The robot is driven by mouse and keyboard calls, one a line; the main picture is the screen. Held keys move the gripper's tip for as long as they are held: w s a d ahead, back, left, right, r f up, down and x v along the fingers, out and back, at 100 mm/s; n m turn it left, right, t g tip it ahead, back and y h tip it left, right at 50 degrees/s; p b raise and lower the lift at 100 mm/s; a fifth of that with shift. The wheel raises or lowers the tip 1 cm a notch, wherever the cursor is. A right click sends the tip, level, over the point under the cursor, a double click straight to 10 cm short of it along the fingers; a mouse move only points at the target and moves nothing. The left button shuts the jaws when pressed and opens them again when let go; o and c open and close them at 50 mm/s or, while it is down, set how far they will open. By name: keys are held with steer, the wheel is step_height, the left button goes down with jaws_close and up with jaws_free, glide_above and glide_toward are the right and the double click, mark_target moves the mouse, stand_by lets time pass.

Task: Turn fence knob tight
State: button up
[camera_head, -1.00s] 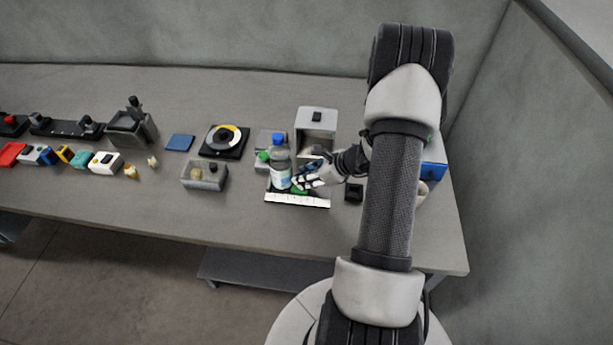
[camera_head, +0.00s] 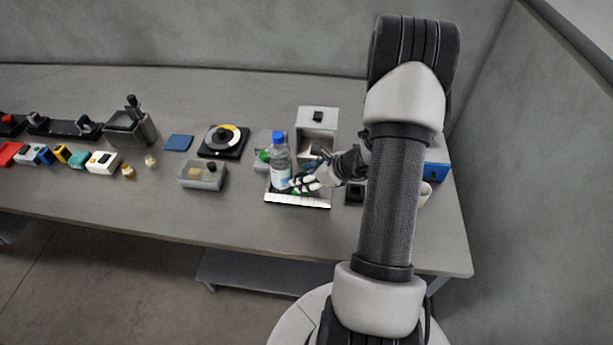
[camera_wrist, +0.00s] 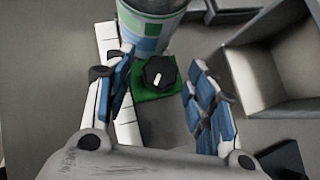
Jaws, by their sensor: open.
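The fence knob (camera_wrist: 159,73) is a black faceted knob with a white pointer mark, on a green block (camera_wrist: 148,92) in the wrist view. My gripper (camera_wrist: 162,88) is open, with one blue-padded finger on each side of the knob and a gap to both. In the head view my gripper (camera_head: 300,184) is low at the labeller's white scale strip (camera_head: 297,200), beside the bottle (camera_head: 281,166); the knob is hidden there. The bottle is clear with a blue cap and a label, and stands upright just behind the knob.
A small black block (camera_head: 354,191) lies to the right. A grey bin (camera_head: 203,175) and a black-and-yellow dial (camera_head: 226,138) are to the left. The table's front strip is clear.

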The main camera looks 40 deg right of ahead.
steer(key=v, duration=1.2)
